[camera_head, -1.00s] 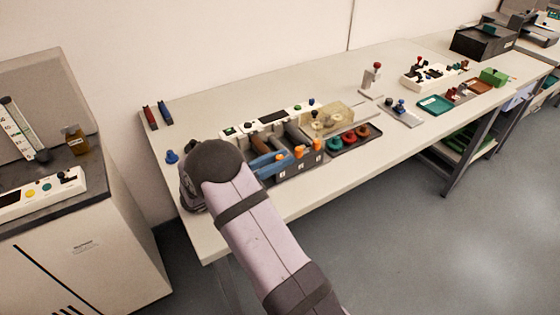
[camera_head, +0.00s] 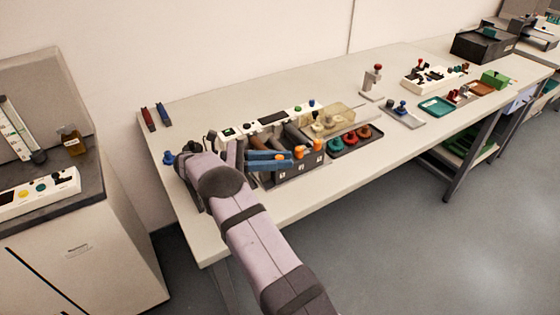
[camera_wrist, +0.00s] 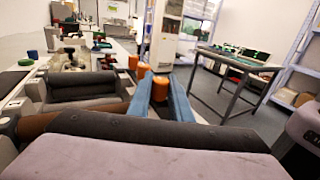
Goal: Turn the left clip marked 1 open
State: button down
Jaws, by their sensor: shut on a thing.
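The left orange clip (camera_head: 284,155) is at the front left of the printer unit, above a dark front panel (camera_head: 282,171) with small marks. My gripper (camera_head: 288,160) has two blue fingers, reaching in from the left and shut on this clip. In the wrist view, the orange clip (camera_wrist: 160,89) stands between the fingertips (camera_wrist: 161,82). The fingers partly hide it, and I cannot tell its exact turn angle. Two more orange clips, the middle one (camera_head: 299,152) and the right one (camera_head: 318,144), stand free to the right.
Dark rollers (camera_wrist: 80,92) lie close beside the fingers. A black tray (camera_head: 334,152) with green and red knobs sits right of the unit. A blue knob (camera_head: 168,158) and two small tools (camera_head: 156,116) are at the table's left end.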

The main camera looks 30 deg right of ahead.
aim_at(280, 157)
dwell(0.4)
jog(key=c, duration=1.6)
grip_release()
jog(key=shift+r, duration=0.15)
notch_tip(280, 157, up, 10)
jog(key=p, duration=0.9)
jog(key=shift+s+d+f+t+y, duration=0.2)
jog(key=shift+s+t+y, duration=0.1)
jog(key=shift+s+y, duration=0.25)
jog(key=s+a+f+m+t+y+p, duration=0.1)
jog(key=s+a+f+m+t+y, duration=0.1)
jog(key=s+a+m+y, duration=0.2)
jog(key=s+a+f+m+t+y+p, duration=0.1)
jog(key=s+a+f+m+t+y, duration=0.1)
jog(key=s+a+y, duration=0.4)
jog(key=s+a+f+m+t+y+p, duration=0.2)
jog(key=s+a+m+y, duration=0.3)
jog(key=s+a, duration=0.5)
jog(key=shift+s+f+m+t, duration=0.5)
jog(key=shift+m+t, duration=0.2)
jog(key=shift+t, duration=0.1)
